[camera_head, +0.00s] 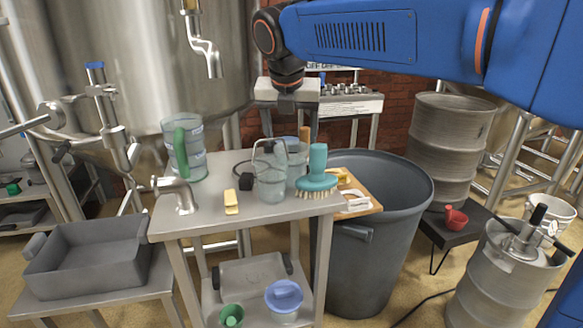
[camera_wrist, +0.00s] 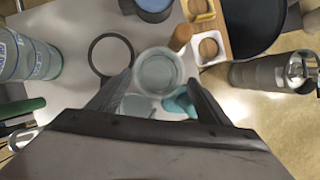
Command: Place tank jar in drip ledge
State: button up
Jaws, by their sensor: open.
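A clear glass jar (camera_head: 297,156) that may be the tank jar stands on the metal worktable (camera_head: 214,212), behind the teal brush (camera_head: 318,170). In the wrist view the round glass jar (camera_wrist: 157,70) shows just beyond my open fingertips. My gripper (camera_head: 286,128) hangs above the table, fingers pointing down, empty. In the wrist view my gripper (camera_wrist: 155,90) spans the area near the jar, with no visible grip on it. A second clear jar with a wire frame (camera_head: 271,182) stands nearer the front. I cannot tell for sure which surface is the drip ledge.
A pitcher with a green handle (camera_head: 184,148) stands at the table's back left. A tap (camera_head: 180,196) and yellow block (camera_head: 231,202) are near the front. A grey basin (camera_head: 90,258) sits left. A large grey bin (camera_head: 375,230) stands right of the table.

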aim_at(291, 151)
jog(key=shift+x, duration=2.75)
jog(key=shift+a, duration=0.1)
jog(key=c, duration=0.9)
